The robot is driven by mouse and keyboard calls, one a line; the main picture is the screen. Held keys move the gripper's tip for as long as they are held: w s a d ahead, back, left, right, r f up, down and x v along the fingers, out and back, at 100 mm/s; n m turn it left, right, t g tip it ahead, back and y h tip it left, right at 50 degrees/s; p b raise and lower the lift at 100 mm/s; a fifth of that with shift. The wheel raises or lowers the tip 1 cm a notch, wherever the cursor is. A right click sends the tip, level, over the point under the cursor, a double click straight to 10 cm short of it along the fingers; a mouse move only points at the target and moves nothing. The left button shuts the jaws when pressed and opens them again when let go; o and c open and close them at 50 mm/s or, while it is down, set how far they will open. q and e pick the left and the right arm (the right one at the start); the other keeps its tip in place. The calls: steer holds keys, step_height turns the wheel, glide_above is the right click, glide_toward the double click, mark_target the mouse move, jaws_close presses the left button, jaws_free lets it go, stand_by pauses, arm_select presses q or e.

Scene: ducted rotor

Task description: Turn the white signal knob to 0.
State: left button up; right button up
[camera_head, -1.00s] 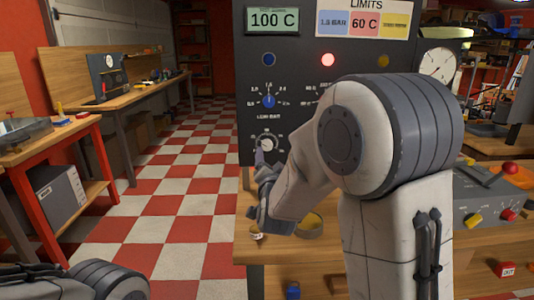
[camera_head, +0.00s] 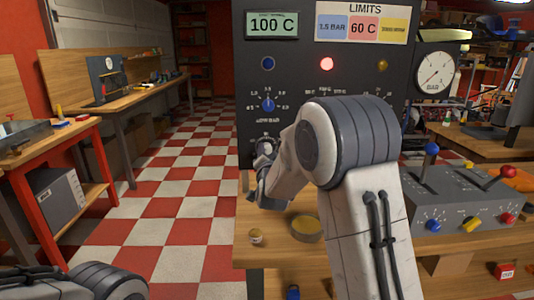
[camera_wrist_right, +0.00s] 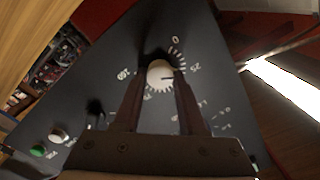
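The white signal knob (camera_wrist_right: 160,73) sits on the dark panel in the right wrist view, with a dial of ticks and numbers around it. Its dark mark points right, a little below the 25 label, away from the 0 at the top. My right gripper (camera_wrist_right: 160,92) has one finger on each side of the knob; slim gaps seem to remain, so it looks open around it. In the head view my right gripper (camera_head: 264,152) is at the panel's lower left and hides the knob. My left gripper is out of view; only part of my left arm shows.
Above is a blue knob (camera_head: 268,104). The panel has blue, lit red and yellow lamps and a 100 C display (camera_head: 271,23). A grey lever box (camera_head: 465,205) is at right.

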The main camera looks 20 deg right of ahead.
jaws_close()
steer(key=n, duration=0.4)
steer(key=shift+n+b, duration=0.3)
steer(key=shift+n, duration=0.1)
steer(key=n, duration=0.3)
steer(key=shift+n, duration=2)
